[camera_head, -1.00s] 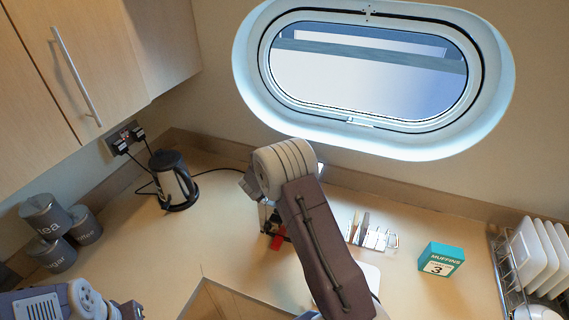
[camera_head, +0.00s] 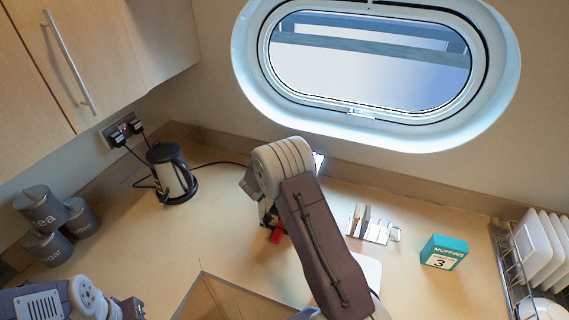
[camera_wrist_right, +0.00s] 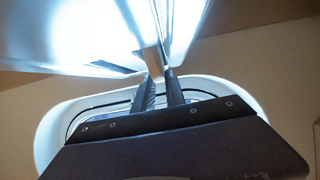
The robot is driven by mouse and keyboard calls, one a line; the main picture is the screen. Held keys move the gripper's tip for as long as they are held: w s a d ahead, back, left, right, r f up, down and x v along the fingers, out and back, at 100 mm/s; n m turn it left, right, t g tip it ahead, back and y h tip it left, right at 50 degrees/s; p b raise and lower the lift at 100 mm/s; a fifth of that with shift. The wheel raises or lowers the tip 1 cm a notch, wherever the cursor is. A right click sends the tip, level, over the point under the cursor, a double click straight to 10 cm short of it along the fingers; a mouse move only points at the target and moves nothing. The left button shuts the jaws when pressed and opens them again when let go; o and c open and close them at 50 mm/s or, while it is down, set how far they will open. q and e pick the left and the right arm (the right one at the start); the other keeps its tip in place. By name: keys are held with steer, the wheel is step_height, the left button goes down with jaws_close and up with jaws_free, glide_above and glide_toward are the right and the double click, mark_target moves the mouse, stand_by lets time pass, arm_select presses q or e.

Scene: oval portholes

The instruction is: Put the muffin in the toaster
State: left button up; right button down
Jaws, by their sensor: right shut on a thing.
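My right gripper (camera_wrist_right: 162,88) is shut on a tan piece, apparently the muffin (camera_wrist_right: 151,60), seen edge-on between the fingertips in the right wrist view. A bright, shiny metal surface, likely the toaster (camera_wrist_right: 75,35), fills the top of that view, close to the held piece. I cannot tell whether they touch. In the head view my right arm covers the muffin and most of that area; only a small pale shiny corner (camera_head: 319,162) shows behind it. My left gripper (camera_head: 130,309) is partly in view at the bottom left; its fingers are unclear.
A teal muffins box (camera_head: 443,253) stands right of a toast rack (camera_head: 374,229). A dish rack with white plates (camera_head: 535,245) is at the far right. A kettle (camera_head: 172,174) and grey canisters (camera_head: 50,222) stand at left.

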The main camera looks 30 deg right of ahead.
steer(key=shift+f, duration=0.1)
steer(key=c, duration=1.3)
jaws_free()
step_height(320, 180, up, 7)
steer(key=p, duration=0.7)
